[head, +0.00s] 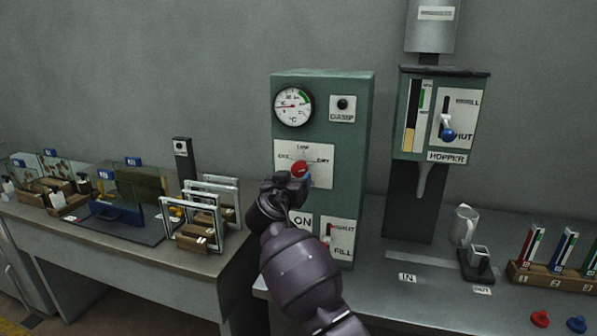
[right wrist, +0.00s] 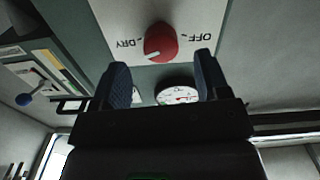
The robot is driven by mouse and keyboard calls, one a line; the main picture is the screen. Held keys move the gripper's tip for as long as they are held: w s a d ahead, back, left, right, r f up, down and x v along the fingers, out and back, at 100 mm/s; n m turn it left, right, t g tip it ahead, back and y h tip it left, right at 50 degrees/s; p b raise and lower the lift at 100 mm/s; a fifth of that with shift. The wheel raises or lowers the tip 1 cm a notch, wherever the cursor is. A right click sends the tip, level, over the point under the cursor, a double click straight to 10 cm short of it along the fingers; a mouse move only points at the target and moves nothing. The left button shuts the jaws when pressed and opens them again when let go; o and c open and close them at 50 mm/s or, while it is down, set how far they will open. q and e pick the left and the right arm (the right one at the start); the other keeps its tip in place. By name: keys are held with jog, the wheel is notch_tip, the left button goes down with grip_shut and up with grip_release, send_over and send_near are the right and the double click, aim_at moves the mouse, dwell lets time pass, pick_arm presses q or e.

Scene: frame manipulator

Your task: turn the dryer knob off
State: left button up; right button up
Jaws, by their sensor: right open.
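The dryer knob (head: 299,168) is round and red, on a white plate of the green dryer cabinet (head: 353,130). The plate has labels for OFF at left, LOW at top and DRY at right. The knob also shows in the upside-down right wrist view (right wrist: 160,40). There its white mark points to the lower left, on the DRY side. My right gripper (right wrist: 162,72) is open and empty, its fingers either side of the line to the knob, apparently short of it. In the head view my right gripper (head: 297,184) overlaps the knob's lower edge. My left gripper is out of view.
The cabinet also bears a gauge (head: 294,106), a DAMP plate (head: 342,109) and a FILL lever plate (head: 340,240). A hopper (head: 443,120) with a blue-knobbed lever stands to the right. Frames (head: 190,222) stand on the left bench.

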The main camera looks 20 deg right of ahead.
aim_at(298, 173)
jog(key=x, duration=0.4)
jog(key=shift+w+d, duration=0.15)
jog(key=shift+w+d+p, duration=0.2)
jog(key=shift+w+p, duration=0.1)
jog(key=shift+w, duration=0.1)
jog(key=shift+c, duration=0.5)
jog(key=c, duration=0.8)
jog(key=shift+c, duration=0.2)
